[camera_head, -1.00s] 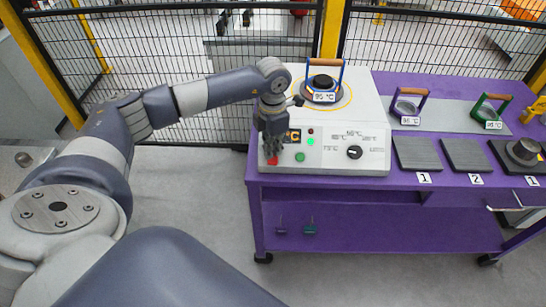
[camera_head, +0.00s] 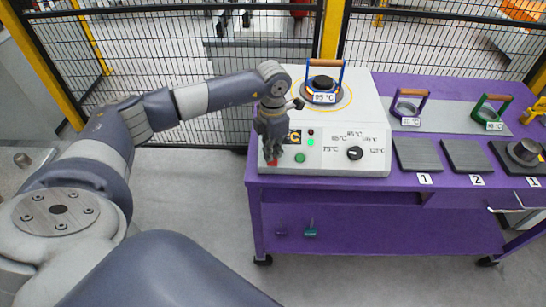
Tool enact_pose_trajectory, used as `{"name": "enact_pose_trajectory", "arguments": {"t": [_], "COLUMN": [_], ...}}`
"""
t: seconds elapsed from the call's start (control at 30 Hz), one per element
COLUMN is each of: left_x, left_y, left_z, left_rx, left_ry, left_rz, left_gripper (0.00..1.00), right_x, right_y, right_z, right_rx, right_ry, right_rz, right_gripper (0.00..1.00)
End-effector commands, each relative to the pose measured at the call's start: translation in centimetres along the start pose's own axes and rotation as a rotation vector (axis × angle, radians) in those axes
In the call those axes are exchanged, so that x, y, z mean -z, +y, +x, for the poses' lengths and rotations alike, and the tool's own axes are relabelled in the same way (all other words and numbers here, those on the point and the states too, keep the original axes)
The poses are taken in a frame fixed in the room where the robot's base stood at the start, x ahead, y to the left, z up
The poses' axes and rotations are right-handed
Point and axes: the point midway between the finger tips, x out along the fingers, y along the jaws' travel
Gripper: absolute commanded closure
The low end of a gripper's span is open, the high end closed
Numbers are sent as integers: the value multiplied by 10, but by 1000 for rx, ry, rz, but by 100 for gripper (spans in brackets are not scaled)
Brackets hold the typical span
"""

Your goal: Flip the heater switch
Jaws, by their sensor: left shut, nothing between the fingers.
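The white heater unit (camera_head: 325,160) stands on the left end of the purple bench. Its front panel has a green button (camera_head: 300,158), a lit green lamp (camera_head: 311,142), a small red lamp above it, a display and a black rotary knob (camera_head: 354,153) with temperature labels. A red control (camera_head: 272,162) at the panel's left is partly hidden by my left gripper (camera_head: 273,156). That gripper is shut and empty, pointing down right at the red control; I cannot tell if it touches. My right gripper is not in view.
A ring with a handle and 95 °C tag (camera_head: 324,98) sits on top of the heater. More handled rings, one purple (camera_head: 408,106) and one green (camera_head: 488,108), stand to the right. Dark plates (camera_head: 418,154) lie in front. A mesh fence runs behind.

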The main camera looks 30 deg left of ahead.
Motion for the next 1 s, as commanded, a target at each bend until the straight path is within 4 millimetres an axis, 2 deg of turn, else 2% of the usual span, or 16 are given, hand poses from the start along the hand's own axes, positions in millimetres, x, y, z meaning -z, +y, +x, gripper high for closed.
{"name": "enact_pose_trajectory", "arguments": {"t": [0.73, 1.0], "left_x": [0, 0], "left_y": [1, 1], "left_z": [-63, -67], "left_rx": [-1, -1], "left_ry": [-1, -1], "left_rz": [-1, -1], "left_gripper": [100, 100], "right_x": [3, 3], "right_y": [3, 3], "right_z": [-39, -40], "right_rx": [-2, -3], "right_ry": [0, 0], "right_rz": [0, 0], "right_gripper": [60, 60]}}
